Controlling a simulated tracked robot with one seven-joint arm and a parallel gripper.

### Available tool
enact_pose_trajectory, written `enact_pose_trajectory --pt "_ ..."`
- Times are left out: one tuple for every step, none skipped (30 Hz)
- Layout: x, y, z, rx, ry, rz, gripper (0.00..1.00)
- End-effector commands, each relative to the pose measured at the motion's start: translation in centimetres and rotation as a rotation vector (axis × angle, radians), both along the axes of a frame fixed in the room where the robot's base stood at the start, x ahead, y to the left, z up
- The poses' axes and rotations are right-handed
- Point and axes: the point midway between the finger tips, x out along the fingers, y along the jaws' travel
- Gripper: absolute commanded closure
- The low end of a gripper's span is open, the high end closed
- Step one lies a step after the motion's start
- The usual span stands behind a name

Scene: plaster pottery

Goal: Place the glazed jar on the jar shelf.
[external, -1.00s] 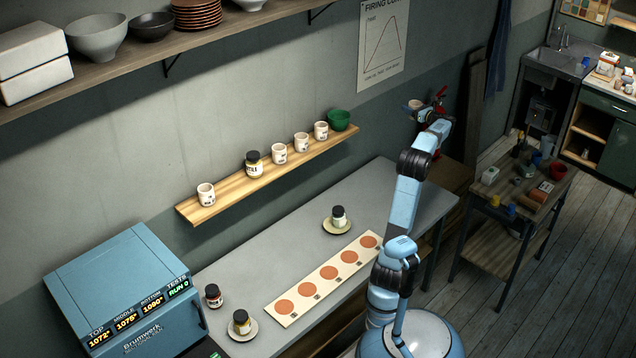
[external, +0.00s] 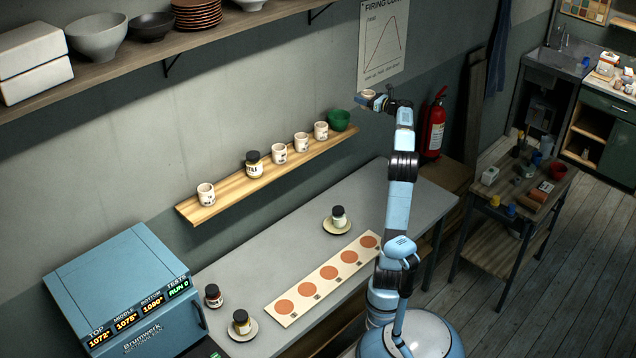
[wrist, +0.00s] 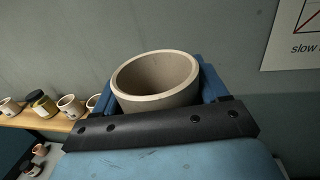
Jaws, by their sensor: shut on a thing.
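My gripper (external: 374,100) is shut on a pale cream, open-topped jar (external: 367,94) and holds it high, to the right of the jar shelf (external: 232,194) and above its level. In the wrist view the jar (wrist: 155,98) stands upright between the blue fingers, its round mouth open and empty-looking; its lower part is hidden. The wooden shelf also shows at the left of the wrist view (wrist: 22,119).
The widest bare stretch of shelf lies between the leftmost cream jar (external: 206,194) and the yellow jar. Below is a grey table (external: 270,250) with lidded jars and a test strip (external: 290,308). A blue kiln (external: 120,280) stands left; a higher shelf (external: 130,62) overhangs.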

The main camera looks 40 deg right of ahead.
Motion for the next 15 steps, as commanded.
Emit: enact_pose_trajectory --pt "1.3 2.3 0.1 0.0 -0.001 0.031 0.62" --pt "2.0 3.4 0.1 0.0 -0.002 0.046 0.62" --pt "2.8 5.0 0.1 0.0 -0.002 0.067 0.62" --pt "3.3 6.2 0.2 0.0 -0.003 0.082 0.62" --pt "3.9 7.4 0.2 0.0 -0.004 0.097 0.62" --pt "4.6 9.0 0.3 0.001 -0.004 0.117 0.62" --pt "5.1 10.2 0.3 0.002 -0.004 0.131 0.62" --pt "5.5 11.4 0.3 0.003 -0.005 0.147 0.62" --pt "6.1 13.1 0.3 0.003 -0.005 0.168 0.62" --pt "6.5 14.3 0.3 0.003 -0.005 0.183 0.62" --pt "6.9 15.6 0.4 0.003 -0.006 0.199 0.62" --pt "7.3 17.3 0.4 0.004 -0.006 0.219 0.62" --pt "7.7 18.6 0.4 0.004 -0.006 0.234 0.62" --pt "8.0 19.9 0.3 0.004 -0.005 0.25 0.62" --pt "8.3 21.6 0.3 0.005 -0.005 0.27 0.62"
